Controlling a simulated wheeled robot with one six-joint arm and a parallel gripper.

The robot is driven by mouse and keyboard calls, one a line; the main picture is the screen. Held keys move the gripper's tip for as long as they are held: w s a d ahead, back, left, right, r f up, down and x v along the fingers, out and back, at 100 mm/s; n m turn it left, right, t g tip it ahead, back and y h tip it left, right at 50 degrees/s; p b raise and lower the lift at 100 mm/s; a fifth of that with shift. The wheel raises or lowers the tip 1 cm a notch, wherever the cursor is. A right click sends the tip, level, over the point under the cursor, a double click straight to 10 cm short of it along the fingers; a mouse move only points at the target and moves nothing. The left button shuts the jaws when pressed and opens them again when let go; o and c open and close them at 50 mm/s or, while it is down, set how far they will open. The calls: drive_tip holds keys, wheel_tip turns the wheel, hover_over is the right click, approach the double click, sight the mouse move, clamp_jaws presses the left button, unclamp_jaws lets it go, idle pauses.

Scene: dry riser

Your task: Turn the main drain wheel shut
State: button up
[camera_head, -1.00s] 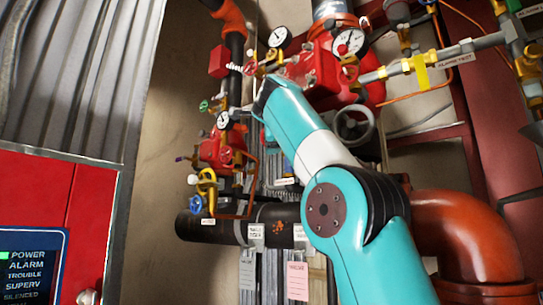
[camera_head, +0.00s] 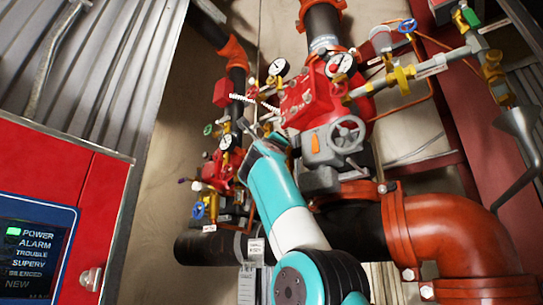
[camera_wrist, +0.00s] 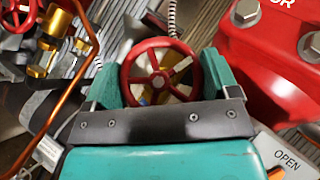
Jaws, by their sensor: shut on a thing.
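A small red spoked handwheel (camera_wrist: 160,79) is between the two teal fingers of my gripper (camera_wrist: 162,74) in the wrist view. The fingers sit against opposite sides of its rim, and the gripper is shut on it. No label shows on this wheel, so I cannot confirm that it is the main drain wheel. In the head view my gripper (camera_head: 264,139) is at the red valve trim, left of the large red valve body (camera_head: 305,100). My own gripper and arm hide the held wheel there.
A grey handwheel (camera_head: 346,134) on a grey gearbox is close to the right of my gripper. An OPEN plate (camera_wrist: 286,160) is at lower right in the wrist view. A copper tube (camera_wrist: 62,100) runs at left. A red alarm panel (camera_head: 60,190) stands at left.

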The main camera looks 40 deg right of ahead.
drive_tip(key=m+g+h, duration=0.1)
drive_tip(key=m+h, duration=0.1)
drive_tip(key=m, duration=0.1)
drive_tip(key=m+g+h, duration=0.2)
drive_tip(key=m, duration=0.1)
drive_tip(key=shift+w, duration=0.1)
drive_tip(key=m+g+h+p, duration=0.1)
drive_tip(key=m+g, duration=0.1)
drive_tip(key=m, duration=0.1)
drive_tip(key=m+g+h+p, duration=0.1)
drive_tip(key=m+g+h, duration=0.1)
drive_tip(key=m+g, duration=0.1)
drive_tip(key=shift+r, duration=0.2)
drive_tip(key=m+g+h+p, duration=0.1)
drive_tip(key=m+g+p, duration=0.1)
drive_tip(key=m+g, duration=0.1)
drive_tip(key=m+g+p, duration=0.1)
drive_tip(key=m+g, duration=0.2)
drive_tip(key=m, duration=0.1)
drive_tip(key=shift+r+g+h+p, duration=0.1)
drive_tip(key=shift+g+h+p, duration=0.2)
drive_tip(key=shift+h+p, duration=0.1)
drive_tip(key=m+g+p, duration=0.1)
drive_tip(key=m+g, duration=0.1)
drive_tip(key=shift+m+g, duration=0.4)
drive_tip(key=shift+f+m+g+p, duration=0.25)
drive_tip(key=shift+m+g+p, duration=0.15)
drive_tip(key=shift+m+p, duration=0.1)
